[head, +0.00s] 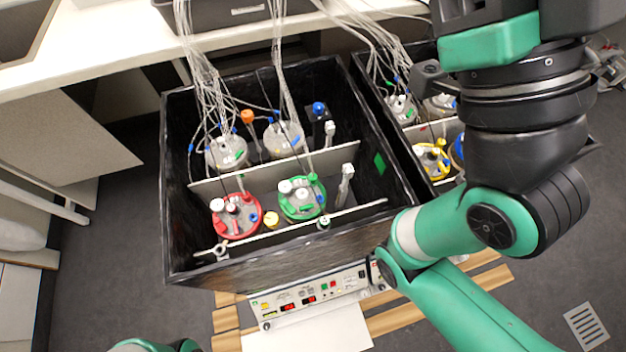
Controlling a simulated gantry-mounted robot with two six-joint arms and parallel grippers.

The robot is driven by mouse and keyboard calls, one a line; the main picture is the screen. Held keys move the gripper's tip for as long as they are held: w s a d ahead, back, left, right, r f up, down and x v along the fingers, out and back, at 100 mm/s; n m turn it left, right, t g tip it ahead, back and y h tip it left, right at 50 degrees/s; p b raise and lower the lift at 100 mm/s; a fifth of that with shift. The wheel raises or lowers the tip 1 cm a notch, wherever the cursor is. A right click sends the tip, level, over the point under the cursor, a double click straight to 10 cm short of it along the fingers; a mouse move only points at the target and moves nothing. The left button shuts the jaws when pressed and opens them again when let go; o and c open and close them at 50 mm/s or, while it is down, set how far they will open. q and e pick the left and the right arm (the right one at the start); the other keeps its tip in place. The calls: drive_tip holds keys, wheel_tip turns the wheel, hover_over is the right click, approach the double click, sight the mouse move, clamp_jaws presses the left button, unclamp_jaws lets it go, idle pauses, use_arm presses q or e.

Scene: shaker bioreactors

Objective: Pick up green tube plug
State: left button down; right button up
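A small green-topped piece (324,222), which may be the green tube plug, shows at the front rail of the black shaker box. It is too small to tell its exact shape or how it is seated. Just behind it stands a bioreactor vessel with a green lid ring (303,211), carrying white caps. My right arm comes in from the upper right and bends beside the box's front right corner; its gripper is not visible. Only a small green part of my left arm shows at the bottom left edge; its gripper is out of view.
The black box (172,185) also holds a red-ringed vessel (236,226), a yellow cap (271,219) and two clear vessels behind a divider. Tubes (205,85) hang in from above. A second box stands to the right. A control panel (310,298) sits in front.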

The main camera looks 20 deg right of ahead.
use_arm(q)
drive_tip(key=c, duration=1.6)
unclamp_jaws()
drive_tip(key=c, duration=0.6)
unclamp_jaws()
drive_tip(key=shift+c, duration=0.2)
